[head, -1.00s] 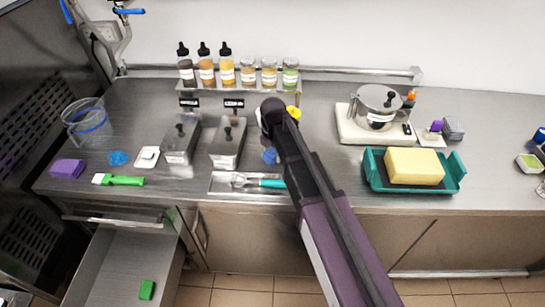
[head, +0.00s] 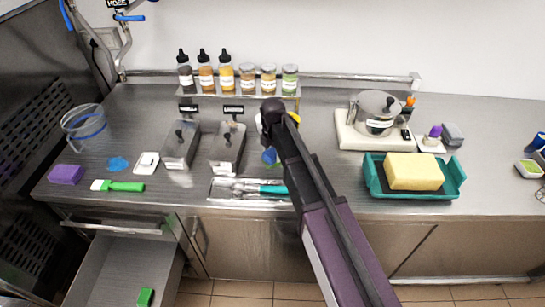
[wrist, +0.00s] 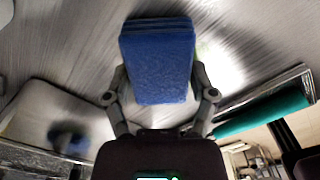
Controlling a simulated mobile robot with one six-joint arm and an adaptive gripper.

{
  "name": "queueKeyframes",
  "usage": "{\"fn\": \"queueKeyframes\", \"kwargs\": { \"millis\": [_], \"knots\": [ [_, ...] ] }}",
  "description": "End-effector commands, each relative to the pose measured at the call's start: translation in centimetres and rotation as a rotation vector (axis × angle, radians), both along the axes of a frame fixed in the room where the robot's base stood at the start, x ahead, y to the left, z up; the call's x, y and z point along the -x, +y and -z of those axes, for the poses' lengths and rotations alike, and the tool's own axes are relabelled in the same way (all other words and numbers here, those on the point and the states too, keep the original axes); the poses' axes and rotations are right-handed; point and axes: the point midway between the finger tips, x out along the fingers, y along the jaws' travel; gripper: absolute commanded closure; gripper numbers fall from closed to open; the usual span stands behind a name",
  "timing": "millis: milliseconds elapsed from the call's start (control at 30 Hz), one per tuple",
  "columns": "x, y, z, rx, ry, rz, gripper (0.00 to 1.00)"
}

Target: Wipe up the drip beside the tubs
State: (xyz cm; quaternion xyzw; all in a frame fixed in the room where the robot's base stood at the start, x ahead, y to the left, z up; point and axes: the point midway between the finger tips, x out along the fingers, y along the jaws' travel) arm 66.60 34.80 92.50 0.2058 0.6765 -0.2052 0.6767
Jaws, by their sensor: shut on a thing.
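My gripper (wrist: 160,95) is shut on a blue sponge (wrist: 158,65), which hangs over the steel counter in the wrist view. In the head view only a bit of the blue sponge (head: 269,156) shows beside my arm, right of the two lidded steel tubs (head: 181,146) (head: 228,150). A faint yellow-green patch (wrist: 204,50) shows on the counter just right of the sponge in the wrist view; it may be the drip, partly lost in glare. I cannot tell whether the sponge touches the counter. A flat blue patch (head: 118,163) lies left of the tubs.
A tray (head: 222,199) with teal-handled utensils lies at the front edge. Bottles and jars (head: 226,77) stand on a rack behind. Left are a pitcher (head: 84,126), purple sponge (head: 66,174) and open drawer (head: 112,268).

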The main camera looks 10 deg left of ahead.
Motion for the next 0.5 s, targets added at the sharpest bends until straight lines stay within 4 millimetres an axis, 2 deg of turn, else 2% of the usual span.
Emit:
{"fn": "queueKeyframes", "kwargs": {
  "millis": [133, 500],
  "knots": [
    [-0.84, 0.17, 0.09, -0.001, -0.001, 0.0, 0.65],
    [-0.99, 0.17, 0.11, 0.0, -0.001, 0.0, 0.65]
  ]
}}
